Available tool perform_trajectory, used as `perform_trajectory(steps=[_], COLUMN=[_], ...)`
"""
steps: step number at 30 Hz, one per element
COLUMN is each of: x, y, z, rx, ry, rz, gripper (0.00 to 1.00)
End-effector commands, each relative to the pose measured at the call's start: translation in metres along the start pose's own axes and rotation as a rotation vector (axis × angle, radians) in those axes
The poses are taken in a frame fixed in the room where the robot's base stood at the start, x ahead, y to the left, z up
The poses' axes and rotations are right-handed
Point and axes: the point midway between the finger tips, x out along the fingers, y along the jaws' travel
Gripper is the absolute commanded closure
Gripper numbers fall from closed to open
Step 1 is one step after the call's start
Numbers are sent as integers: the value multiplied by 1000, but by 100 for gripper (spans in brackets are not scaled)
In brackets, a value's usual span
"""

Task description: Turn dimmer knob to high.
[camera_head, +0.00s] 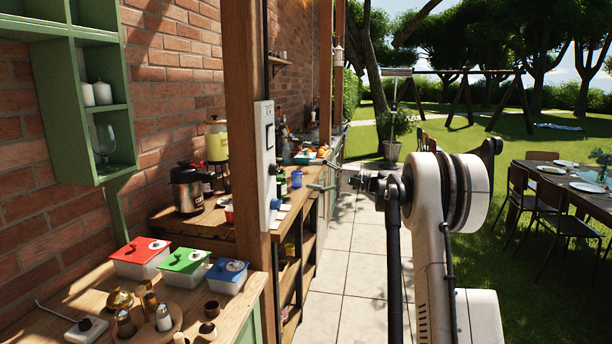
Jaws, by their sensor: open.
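A pale control panel (265,150) is fixed upright to the side of the wooden post. It carries a dark upper knob (273,169) and a blue lower knob (276,203), both seen side-on. Which one is the dimmer, and where either points, I cannot tell.
The wooden post (247,120) stands just behind the panel. Lidded tubs (140,257) and a white box with a black knob (86,327) are on the near counter. A metal urn (187,190) stands farther back. The paved path (345,290) is clear.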

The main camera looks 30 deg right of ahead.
Motion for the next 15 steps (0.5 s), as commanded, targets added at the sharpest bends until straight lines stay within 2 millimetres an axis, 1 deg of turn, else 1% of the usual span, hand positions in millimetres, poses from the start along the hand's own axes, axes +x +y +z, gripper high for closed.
perform_trajectory(steps=[10, 13, 15], x=[-1, -4, -7], y=[0, -3, -5], z=[1, 4, 8], rx=[9, 75, 163], ry=[2, 22, 48], rz=[1, 9, 15], gripper=[49, 49, 49])
